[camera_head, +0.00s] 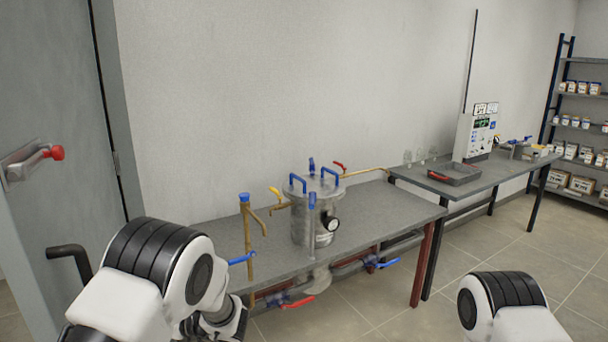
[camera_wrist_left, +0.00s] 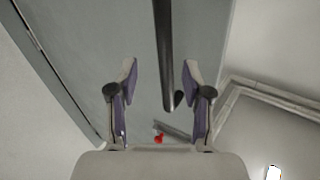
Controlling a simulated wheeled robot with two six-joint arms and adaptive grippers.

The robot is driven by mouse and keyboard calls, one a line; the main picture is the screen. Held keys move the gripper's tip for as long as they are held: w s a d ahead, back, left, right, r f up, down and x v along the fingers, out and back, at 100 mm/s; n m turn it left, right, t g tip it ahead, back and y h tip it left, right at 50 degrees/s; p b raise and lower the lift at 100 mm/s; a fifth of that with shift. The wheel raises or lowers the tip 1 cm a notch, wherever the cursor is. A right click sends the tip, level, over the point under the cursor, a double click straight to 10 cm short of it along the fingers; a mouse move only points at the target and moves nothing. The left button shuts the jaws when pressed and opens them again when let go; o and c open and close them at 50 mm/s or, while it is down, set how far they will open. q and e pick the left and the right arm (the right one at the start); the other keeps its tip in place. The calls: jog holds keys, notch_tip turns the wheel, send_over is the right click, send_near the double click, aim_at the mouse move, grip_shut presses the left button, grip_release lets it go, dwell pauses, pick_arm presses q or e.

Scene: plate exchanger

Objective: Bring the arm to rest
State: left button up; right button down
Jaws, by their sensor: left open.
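My left gripper (camera_wrist_left: 159,76) is open in the left wrist view, its two purple-padded fingers spread apart with nothing held. A dark bar (camera_wrist_left: 165,45) lies in the gap between the fingers as seen from the wrist; I cannot tell how far beyond them it is. In the head view my left arm (camera_head: 150,270) comes in at the lower left, and its gripper is not clearly visible there. My right arm (camera_head: 505,305) shows only at the bottom right, and its gripper is out of view.
A grey door (camera_head: 50,110) with a red-tipped handle (camera_head: 52,153) stands at the left. A grey table (camera_head: 375,215) carries a steel vessel (camera_head: 315,215), with valves and pipes around it. A second table (camera_head: 480,180) holds a dark tray (camera_head: 455,174). Shelving (camera_head: 582,95) stands at the far right.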

pick_arm(q)
jog(key=s+a+f+m+t+h, duration=0.15)
jog(key=s+f+m+h, duration=0.35)
jog(key=f, duration=0.7)
jog(key=s+a+f+m+t+h, duration=0.1)
jog(key=s+f+m+t+h, duration=0.2)
jog(key=s+f+m, duration=0.7)
jog(key=s+d+f+g+h, duration=0.3)
jog(key=s+d, duration=0.3)
jog(key=s, duration=0.3)
jog(key=s+d+f+g+h, duration=0.4)
jog(key=s+d+h, duration=0.2)
jog(key=s, duration=0.3)
jog(key=shift+s+d+f+h, duration=0.25)
jog(key=shift+s+d+h, duration=0.05)
jog(key=shift+d, duration=0.1)
